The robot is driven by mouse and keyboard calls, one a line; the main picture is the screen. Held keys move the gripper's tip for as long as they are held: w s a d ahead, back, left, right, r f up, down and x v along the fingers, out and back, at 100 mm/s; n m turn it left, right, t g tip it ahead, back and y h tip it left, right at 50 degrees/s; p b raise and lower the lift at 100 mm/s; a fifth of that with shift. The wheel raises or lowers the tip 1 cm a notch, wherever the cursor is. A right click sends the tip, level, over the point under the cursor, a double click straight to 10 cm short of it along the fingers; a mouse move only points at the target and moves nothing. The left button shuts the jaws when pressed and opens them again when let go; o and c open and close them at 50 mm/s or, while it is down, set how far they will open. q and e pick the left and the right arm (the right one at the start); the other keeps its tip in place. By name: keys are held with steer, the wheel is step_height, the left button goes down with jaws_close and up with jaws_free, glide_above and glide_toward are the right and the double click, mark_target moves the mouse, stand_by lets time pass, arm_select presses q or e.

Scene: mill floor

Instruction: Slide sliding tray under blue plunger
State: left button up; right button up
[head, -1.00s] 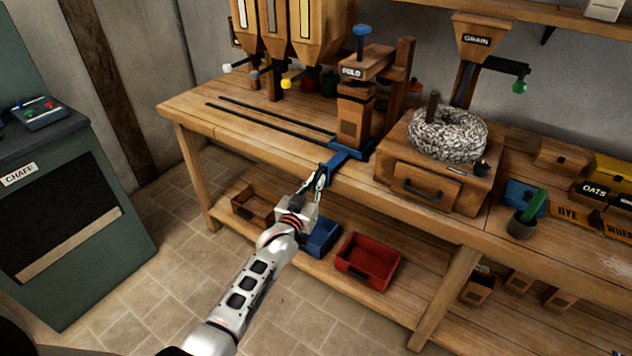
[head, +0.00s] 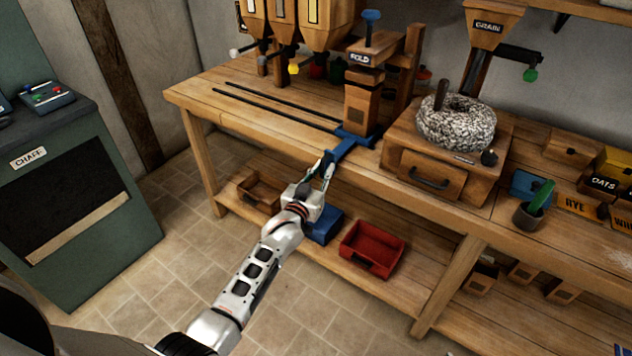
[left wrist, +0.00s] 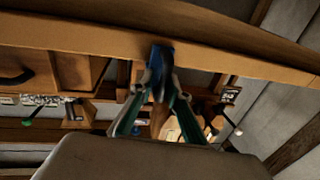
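The blue sliding tray (head: 347,147) lies at the foot of the wooden press marked FOLD (head: 366,98), at the right end of two dark rails. Its blue handle reaches to the bench's front edge. The blue plunger (head: 371,15) tops the press and is up. My left gripper (head: 327,167) is at the front edge, on the handle. In the left wrist view its green-sided fingers (left wrist: 161,82) close in on both sides of the blue handle (left wrist: 160,60). The tray's far part is hidden by the press. My right gripper is not in view.
The dark rails (head: 275,108) to the left on the bench are clear. A millstone (head: 455,122) on a drawer box stands right of the press.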

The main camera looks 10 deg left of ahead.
arm_select(q)
steer(key=s+a, duration=0.1)
steer(key=s, duration=1)
steer(key=shift+s+a, duration=0.25)
steer(key=shift+a, duration=0.15)
steer(key=s+f+m+g, duration=0.1)
steer(key=s+f+g, duration=0.1)
steer(key=s+f, duration=0.3)
steer(key=s+a+f+g, duration=0.1)
steer(key=s+f, duration=0.5)
steer(key=s, duration=0.8)
steer(key=s+a+f+m+g, duration=0.1)
steer(key=s+f+g, duration=0.3)
steer(key=s, duration=0.5)
step_height(320, 180, down, 2)
steer(key=shift+s+f+m, duration=0.2)
steer(key=shift+m, duration=0.1)
jaws_close()
